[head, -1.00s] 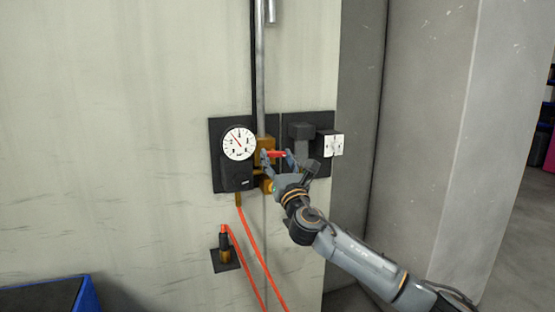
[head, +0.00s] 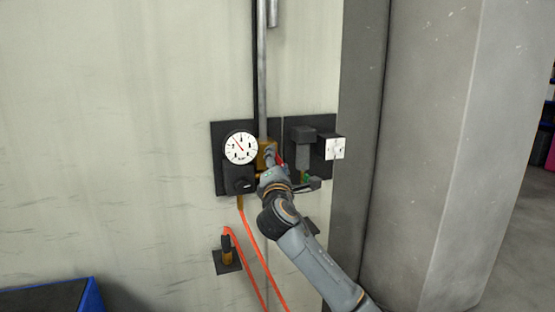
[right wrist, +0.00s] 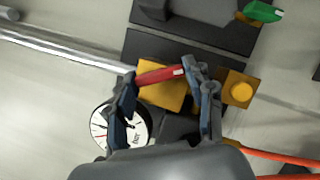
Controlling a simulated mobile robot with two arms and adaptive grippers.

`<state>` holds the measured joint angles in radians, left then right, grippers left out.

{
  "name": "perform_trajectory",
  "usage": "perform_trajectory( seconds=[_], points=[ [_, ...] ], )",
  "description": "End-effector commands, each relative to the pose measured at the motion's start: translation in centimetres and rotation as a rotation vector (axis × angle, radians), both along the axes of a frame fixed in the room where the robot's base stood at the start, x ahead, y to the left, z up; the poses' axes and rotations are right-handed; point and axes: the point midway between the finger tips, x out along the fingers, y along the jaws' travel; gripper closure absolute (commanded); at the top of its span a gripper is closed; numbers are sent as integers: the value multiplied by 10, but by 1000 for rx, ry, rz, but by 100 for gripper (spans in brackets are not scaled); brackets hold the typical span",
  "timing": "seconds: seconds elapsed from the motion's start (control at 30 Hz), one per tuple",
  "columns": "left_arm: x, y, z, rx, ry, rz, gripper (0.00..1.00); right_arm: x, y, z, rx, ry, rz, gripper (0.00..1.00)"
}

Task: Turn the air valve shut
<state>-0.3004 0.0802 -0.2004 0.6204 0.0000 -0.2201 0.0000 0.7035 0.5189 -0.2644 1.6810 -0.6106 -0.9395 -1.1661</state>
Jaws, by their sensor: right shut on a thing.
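The air valve has a brass-yellow body (head: 264,147) on a dark wall plate, at the foot of a grey vertical pipe. Its red lever (head: 279,159) shows only as a short, steep piece beside my right gripper (head: 272,158), which hides much of it. In the right wrist view the red lever (right wrist: 160,75) lies across the front of the yellow body (right wrist: 164,96), between the two fingers of my right gripper (right wrist: 160,78). The fingers are closed on it near its two ends. My left gripper is not in view.
A round white gauge (head: 240,148) sits just left of the valve. A dark block (head: 302,136) and a white-faced box (head: 334,147) stand out to the right. An orange hose (head: 255,245) hangs below. A blue-edged bin (head: 92,294) is at lower left.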

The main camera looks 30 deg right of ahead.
Motion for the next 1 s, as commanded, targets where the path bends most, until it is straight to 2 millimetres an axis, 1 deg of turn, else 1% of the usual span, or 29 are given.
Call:
perform_trajectory(
  seconds=[0.03, 0.2, 0.5, 0.7, 1.0],
  points=[
    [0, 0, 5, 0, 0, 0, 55, 0, 1, 3, 49, -11, 1, 79],
    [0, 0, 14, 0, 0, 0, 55, 0, 1, 4, 199, -46, 0, 79],
    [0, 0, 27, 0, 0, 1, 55, 0, 1, 4, 413, -98, -1, 79],
    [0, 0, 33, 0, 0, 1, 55, 0, 1, 4, 503, -120, -1, 79],
    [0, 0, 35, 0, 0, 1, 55, 0, 1, 3, 554, -133, -2, 79]
  ],
)
